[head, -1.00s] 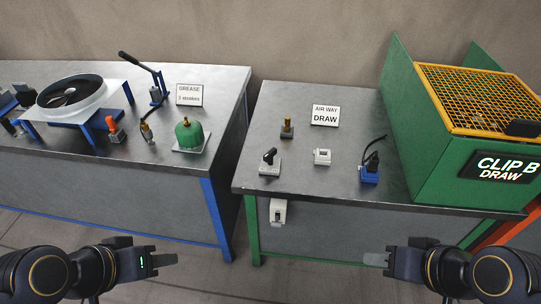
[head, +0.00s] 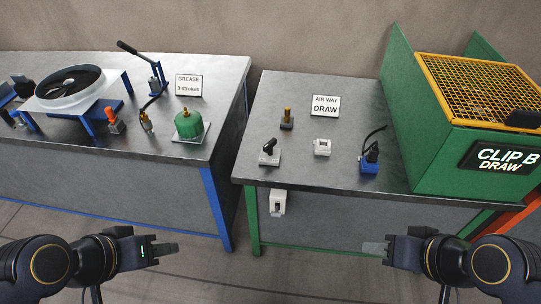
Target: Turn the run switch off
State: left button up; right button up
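No switch in view carries a readable "run" label, so I cannot tell which is the run switch. On the right bench, a black-handled lever on a grey base (head: 269,153) stands at the front left. A small white box-shaped device (head: 322,147) sits to its right. A white box (head: 277,203) is fixed to the bench's front face. My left gripper (head: 165,249) is low at the left, in front of the blue-framed bench and apart from it. My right gripper (head: 374,248) is low at the right, in front of the green-framed bench. Both touch nothing; their finger gaps are unclear.
The left bench (head: 215,75) holds a green dome (head: 188,125) and a pump lever.

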aim_at(268, 147)
jog(key=i+u, duration=0.25)
jog(key=i, duration=0.85)
